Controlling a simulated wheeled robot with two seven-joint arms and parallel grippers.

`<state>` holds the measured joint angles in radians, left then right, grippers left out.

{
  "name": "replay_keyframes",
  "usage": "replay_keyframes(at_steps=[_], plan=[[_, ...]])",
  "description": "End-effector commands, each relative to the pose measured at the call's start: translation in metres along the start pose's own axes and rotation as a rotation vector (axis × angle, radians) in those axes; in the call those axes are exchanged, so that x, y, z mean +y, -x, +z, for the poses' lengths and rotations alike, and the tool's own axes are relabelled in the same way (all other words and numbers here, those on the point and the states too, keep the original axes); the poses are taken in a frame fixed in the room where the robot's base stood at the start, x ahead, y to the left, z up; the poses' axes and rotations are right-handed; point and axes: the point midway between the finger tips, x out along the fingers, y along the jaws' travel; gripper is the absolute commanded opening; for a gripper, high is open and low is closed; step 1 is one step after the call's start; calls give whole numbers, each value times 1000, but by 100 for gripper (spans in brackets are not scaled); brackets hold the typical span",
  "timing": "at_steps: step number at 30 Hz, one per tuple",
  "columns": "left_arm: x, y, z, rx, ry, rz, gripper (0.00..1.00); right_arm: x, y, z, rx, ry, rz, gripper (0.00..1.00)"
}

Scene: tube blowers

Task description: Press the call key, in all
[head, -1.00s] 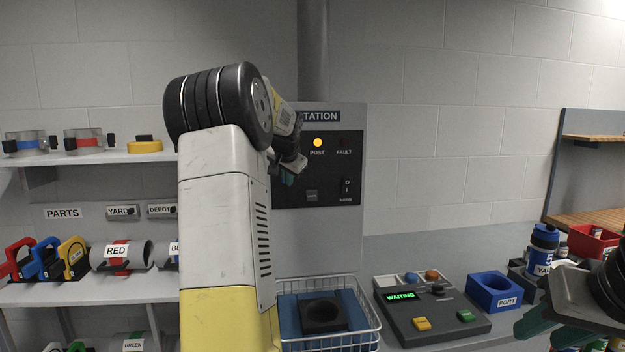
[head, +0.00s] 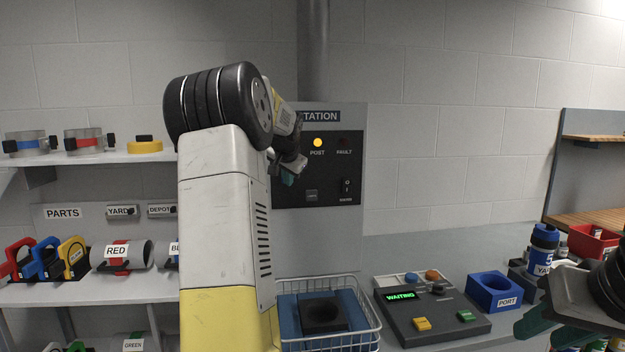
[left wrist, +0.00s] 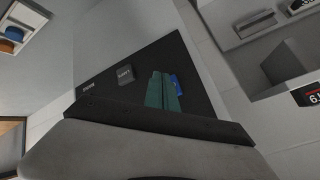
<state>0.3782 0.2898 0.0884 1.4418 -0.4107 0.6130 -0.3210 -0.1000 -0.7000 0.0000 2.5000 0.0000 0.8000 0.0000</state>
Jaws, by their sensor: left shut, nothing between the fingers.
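The black station panel (head: 325,190) is on the grey cabinet at the back, with a lit yellow POST lamp (head: 318,143) and a dark FAULT lamp (head: 343,143). My left gripper (head: 289,175) is shut and empty at the panel's left side. In the left wrist view its green fingers (left wrist: 163,92) lie over a blue patch (left wrist: 174,81) on the panel, partly hidden; I cannot tell if they touch it. A grey key (left wrist: 125,74) is beside them, its label too small to read. No key can be read as CALL. My right gripper (head: 553,327) is open at the right edge.
A console (head: 432,311) reading WAITING, with coloured keys, stands on the bench. A wire basket (head: 372,318) is left of it, a blue PORT block (head: 494,291) right of it. Shelves of parts (head: 90,294) are at the left. My left arm hides part of the cabinet.

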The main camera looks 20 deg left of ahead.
Motion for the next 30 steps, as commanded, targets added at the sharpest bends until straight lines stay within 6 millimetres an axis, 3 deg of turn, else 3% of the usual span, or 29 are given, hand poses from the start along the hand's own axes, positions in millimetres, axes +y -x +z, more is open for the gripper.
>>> replay_keyframes(at_steps=[30], plan=[[-4, -6, -4, 0, 0, 0, 0, 0, 0, 0, 0, 0, 0, 36]])
